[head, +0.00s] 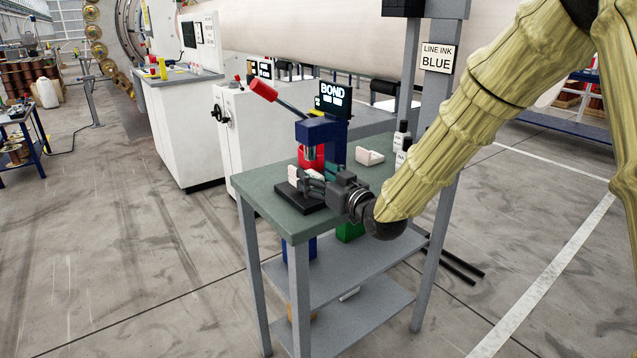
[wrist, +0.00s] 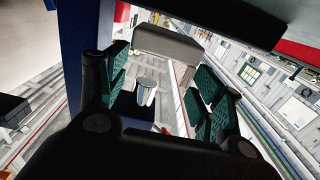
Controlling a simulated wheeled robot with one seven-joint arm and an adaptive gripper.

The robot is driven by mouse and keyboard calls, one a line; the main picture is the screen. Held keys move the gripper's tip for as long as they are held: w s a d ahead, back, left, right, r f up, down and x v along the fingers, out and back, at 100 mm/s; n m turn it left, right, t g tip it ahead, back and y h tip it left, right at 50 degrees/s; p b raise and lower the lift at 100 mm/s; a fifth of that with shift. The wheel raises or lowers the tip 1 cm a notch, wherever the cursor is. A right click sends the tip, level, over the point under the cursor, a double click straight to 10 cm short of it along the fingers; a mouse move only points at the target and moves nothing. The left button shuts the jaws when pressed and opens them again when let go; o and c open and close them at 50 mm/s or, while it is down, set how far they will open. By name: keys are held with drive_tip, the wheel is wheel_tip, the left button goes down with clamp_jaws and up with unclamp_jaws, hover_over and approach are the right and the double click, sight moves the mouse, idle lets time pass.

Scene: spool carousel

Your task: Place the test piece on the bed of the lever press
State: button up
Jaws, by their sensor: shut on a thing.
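The test piece (head: 293,174), a small pale block, is in the jaws of my gripper (head: 307,181). In the wrist view the block (wrist: 166,43) shows grey between the green-padded fingertips of my gripper (wrist: 165,75). The lever press (head: 322,133) is blue with a red-tipped lever, raised up to the left. Its black bed (head: 291,197) lies below my gripper and the piece. I cannot tell whether the piece touches the bed. A silver cylinder, apparently the press ram (wrist: 145,91), shows between the fingers in the wrist view.
The press stands on a green-topped workbench (head: 262,192). A white holder (head: 370,157) and dark-capped bottles (head: 402,142) stand at its back right. A BOND display (head: 333,98) rises behind.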

drive_tip(key=shift+f, duration=0.8)
drive_tip(key=shift+r, duration=0.1)
drive_tip(key=o, duration=1.1)
drive_tip(key=v, duration=1.2)
